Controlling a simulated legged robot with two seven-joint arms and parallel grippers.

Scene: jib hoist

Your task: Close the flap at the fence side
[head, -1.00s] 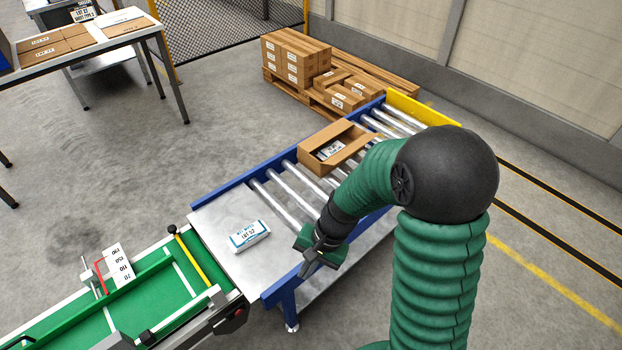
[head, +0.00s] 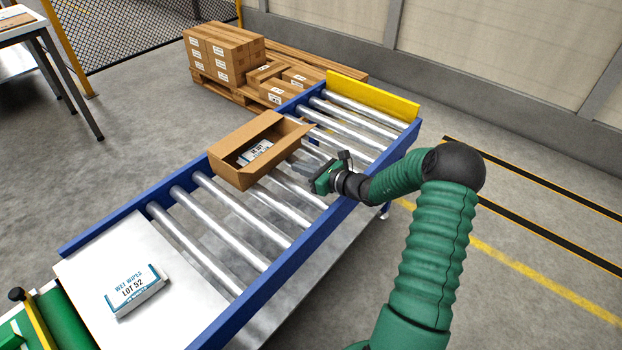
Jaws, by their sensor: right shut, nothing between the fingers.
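An open brown carton (head: 232,174) sits on the roller conveyor, with a white labelled packet (head: 257,151) inside. A cardboard panel (head: 245,133) rises along its far side, toward the fence; I cannot tell how much of it is flap and how much wall. Another flap (head: 296,138) sticks outward on the right side, toward my arm. My left gripper is out of view.
The roller conveyor has blue rails (head: 270,290) and a yellow end stop (head: 375,95). A wet wipes pack (head: 136,290) lies on the metal plate (head: 90,262). Stacked cartons (head: 222,50) stand on a pallet behind, near a mesh fence (head: 130,25). Several rollers left of the carton are bare.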

